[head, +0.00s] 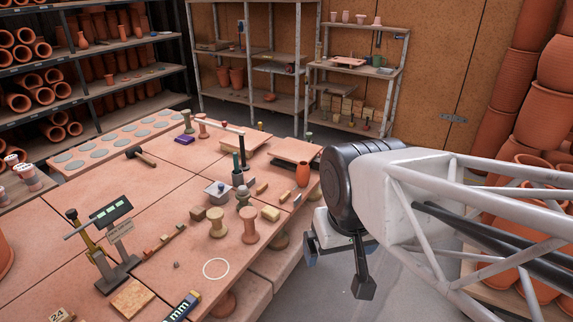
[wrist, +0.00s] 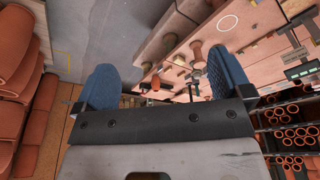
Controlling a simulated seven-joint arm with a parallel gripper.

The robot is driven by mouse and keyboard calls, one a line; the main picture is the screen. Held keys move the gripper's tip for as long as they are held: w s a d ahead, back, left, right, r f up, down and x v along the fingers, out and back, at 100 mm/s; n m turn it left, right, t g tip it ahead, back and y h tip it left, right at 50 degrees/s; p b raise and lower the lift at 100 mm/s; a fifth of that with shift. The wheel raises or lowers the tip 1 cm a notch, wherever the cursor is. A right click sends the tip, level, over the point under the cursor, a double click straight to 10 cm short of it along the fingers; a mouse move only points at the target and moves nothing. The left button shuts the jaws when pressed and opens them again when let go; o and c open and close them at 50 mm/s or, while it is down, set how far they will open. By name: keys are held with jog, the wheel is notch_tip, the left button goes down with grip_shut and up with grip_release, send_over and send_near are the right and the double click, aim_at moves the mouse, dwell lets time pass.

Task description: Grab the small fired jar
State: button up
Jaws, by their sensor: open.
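A small orange-red jar (head: 303,174), which looks like the fired jar, stands upright near the right edge of the terracotta-coloured table (head: 185,250). A small orange shape between the fingers in the wrist view (wrist: 155,82) appears to be the same jar, some way off. My gripper (head: 338,264) hangs beyond the table's right edge, apart from the jar and nearer the camera. Its two blue-padded fingers (wrist: 165,78) are spread wide with nothing between them.
Spool-shaped clay stands (head: 250,225), a yellow block (head: 270,213) and a dark bottle holder (head: 238,172) stand left of the jar. A low raised slab (head: 295,150) is behind it. A digital scale (head: 118,235) stands at front left. Grey floor is clear beside the table.

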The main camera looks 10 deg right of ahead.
jog(key=shift+w, duration=0.1)
jog(key=n+t+y, duration=0.1)
jog(key=n+t, duration=0.4)
jog(key=t, duration=0.4)
send_over(307, 176)
jog(key=s, duration=1.1)
notch_tip(307, 176, down, 18)
jog(key=w+f+y, duration=0.1)
jog(key=w+f, duration=0.1)
jog(key=f, duration=0.3)
jog(key=w+d+f+n+y, duration=0.1)
jog(key=w+f, duration=0.1)
jog(key=f, duration=0.3)
jog(key=w+d+f+n+t+y, duration=0.1)
jog(key=w+f+y, duration=0.1)
jog(key=f, duration=0.3)
jog(key=shift+w, duration=0.4)
jog(key=shift+w+a, duration=0.1)
jog(key=shift+x, duration=1.2)
jog(key=shift+f, duration=0.1)
